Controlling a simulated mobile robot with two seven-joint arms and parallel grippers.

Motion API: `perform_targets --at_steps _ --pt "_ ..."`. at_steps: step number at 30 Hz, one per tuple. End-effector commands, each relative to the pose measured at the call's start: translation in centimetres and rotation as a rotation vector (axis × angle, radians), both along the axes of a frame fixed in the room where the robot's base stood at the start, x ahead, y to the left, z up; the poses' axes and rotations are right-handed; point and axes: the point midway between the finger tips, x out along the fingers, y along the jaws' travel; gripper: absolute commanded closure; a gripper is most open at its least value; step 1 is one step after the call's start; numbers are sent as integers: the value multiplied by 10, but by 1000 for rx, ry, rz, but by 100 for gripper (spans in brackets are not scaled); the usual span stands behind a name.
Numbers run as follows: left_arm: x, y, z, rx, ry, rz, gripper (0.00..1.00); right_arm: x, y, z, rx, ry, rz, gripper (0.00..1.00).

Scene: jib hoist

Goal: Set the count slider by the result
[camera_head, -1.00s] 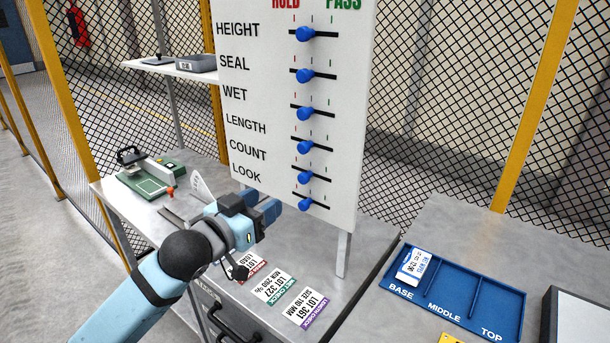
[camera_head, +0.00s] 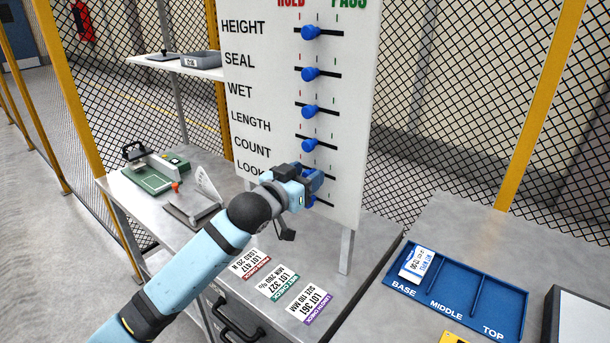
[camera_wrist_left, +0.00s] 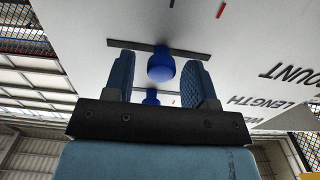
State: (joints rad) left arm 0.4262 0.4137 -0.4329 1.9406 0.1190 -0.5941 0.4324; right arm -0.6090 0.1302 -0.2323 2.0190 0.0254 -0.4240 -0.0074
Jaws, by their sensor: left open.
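A white upright board (camera_head: 350,120) carries rows of blue sliders under HOLD at the left and PASS at the right. My left gripper (camera_head: 314,180) is in front of the COUNT row and hides its slider in the head view. In the left wrist view, the COUNT slider knob (camera_wrist_left: 160,68) stands between the two open fingers (camera_wrist_left: 160,82), apart from both. It is near the middle of its dark slot. The LENGTH slider (camera_head: 310,145) is just above the gripper, and the LOOK slider (camera_head: 312,202) is just below, partly covered. My right gripper is out of view.
Three lot cards (camera_head: 278,283) lie on the grey bench below the board. A green device (camera_head: 155,173) and a small stand (camera_head: 197,203) are at the left. A blue tray (camera_head: 483,305) marked BASE, MIDDLE, TOP holds a white-and-blue item (camera_head: 418,265) in BASE.

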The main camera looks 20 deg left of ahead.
Motion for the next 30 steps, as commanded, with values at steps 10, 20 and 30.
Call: perform_targets --at_steps 10,20,30 --pt "0 0 0 0 0 0 100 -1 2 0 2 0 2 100" --pt "13 36 2 4 2 3 100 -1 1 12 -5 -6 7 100" --pt "16 43 1 1 -1 3 73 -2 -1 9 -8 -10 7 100"
